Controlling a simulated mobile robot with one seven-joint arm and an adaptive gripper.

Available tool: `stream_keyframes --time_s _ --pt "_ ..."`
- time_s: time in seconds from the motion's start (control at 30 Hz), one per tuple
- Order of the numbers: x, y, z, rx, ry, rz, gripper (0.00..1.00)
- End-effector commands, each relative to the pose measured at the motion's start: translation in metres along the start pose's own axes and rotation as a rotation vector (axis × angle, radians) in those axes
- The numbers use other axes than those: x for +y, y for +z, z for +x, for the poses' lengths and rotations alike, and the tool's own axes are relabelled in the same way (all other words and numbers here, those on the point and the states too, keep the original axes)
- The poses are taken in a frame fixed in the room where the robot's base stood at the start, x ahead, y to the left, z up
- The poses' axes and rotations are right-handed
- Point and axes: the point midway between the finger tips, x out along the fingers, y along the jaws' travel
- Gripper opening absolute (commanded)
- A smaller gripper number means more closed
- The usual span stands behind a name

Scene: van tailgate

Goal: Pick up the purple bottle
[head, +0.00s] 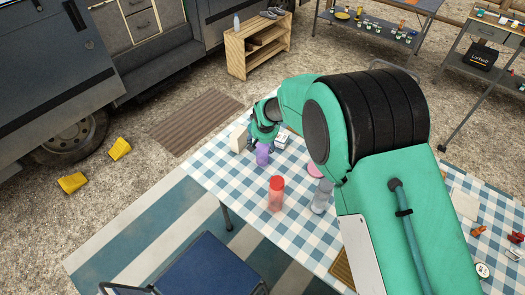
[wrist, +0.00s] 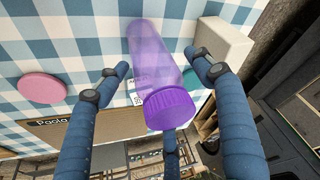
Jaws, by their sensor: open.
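The purple bottle (head: 262,154) stands near the far left corner of the blue-and-white checked table (head: 232,180). In the wrist view the purple bottle (wrist: 158,70) is see-through with a ribbed purple cap (wrist: 169,107), and its cap end faces the camera. My gripper (wrist: 160,90) is open, with blue fingers on both sides of the bottle and a third finger below the cap. Gaps show between the side fingertips and the bottle. In the head view my gripper (head: 264,125) is at the bottle's top, partly hidden by my arm.
A cream box (head: 239,139) stands close left of the bottle; it also shows in the wrist view (wrist: 222,45). A red bottle (head: 276,193) and a clear bottle (head: 321,196) stand nearer. A pink disc (wrist: 41,88) lies on the cloth. A blue chair (head: 212,268) stands in front.

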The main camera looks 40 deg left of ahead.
Motion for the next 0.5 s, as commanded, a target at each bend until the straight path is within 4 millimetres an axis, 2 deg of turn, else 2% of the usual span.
stream_keyframes --time_s 0.07,0.1,0.37,0.5 --pt "0.0000 0.0000 0.0000 0.000 0.000 0.000 0.67" --pt "0.0000 0.0000 0.0000 0.000 0.000 0.000 0.63" --pt "0.0000 0.0001 0.0000 0.000 0.000 0.000 0.11" --pt "0.0000 0.0002 0.0001 0.000 0.000 0.000 0.10"
